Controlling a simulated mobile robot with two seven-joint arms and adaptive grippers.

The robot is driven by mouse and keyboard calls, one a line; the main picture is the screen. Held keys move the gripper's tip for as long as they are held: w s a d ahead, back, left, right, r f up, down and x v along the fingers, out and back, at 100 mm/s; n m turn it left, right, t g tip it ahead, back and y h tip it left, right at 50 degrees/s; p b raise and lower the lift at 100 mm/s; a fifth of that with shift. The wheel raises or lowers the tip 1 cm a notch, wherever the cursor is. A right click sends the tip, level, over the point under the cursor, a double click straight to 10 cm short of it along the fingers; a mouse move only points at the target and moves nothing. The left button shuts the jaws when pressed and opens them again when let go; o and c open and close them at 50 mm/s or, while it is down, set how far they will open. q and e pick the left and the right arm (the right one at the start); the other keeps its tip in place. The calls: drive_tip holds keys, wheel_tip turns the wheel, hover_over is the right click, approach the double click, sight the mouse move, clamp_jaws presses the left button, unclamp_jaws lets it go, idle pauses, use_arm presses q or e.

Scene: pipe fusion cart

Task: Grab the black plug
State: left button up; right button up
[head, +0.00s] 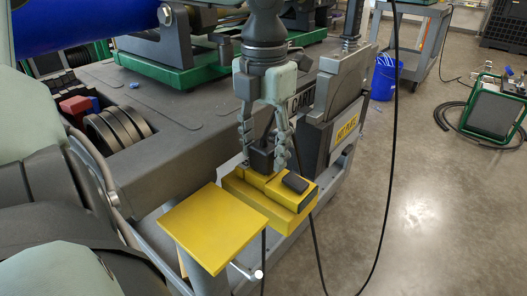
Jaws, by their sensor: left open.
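A black plug (261,159) stands upright on a yellow box (290,200) at the side of the cart. My left gripper (264,162) points down over it with its fingers apart, one on each side of the plug. The fingertips are low, close to the top of the yellow box. I cannot tell whether either finger touches the plug. The plug's upper end is partly hidden between the fingers. My right gripper is not in view.
A flat black piece (295,183) lies on the yellow box, right of the plug. A yellow plate (211,226) is in front. A black cable (388,190) hangs at the right. The hot plate holder (345,128) stands close behind. Open floor lies to the right.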

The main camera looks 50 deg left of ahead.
use_arm(q)
drive_tip(key=shift+f, duration=0.65)
drive_tip(key=c, duration=1)
drive_tip(key=shift+o, duration=0.2)
drive_tip(key=shift+r, duration=0.2)
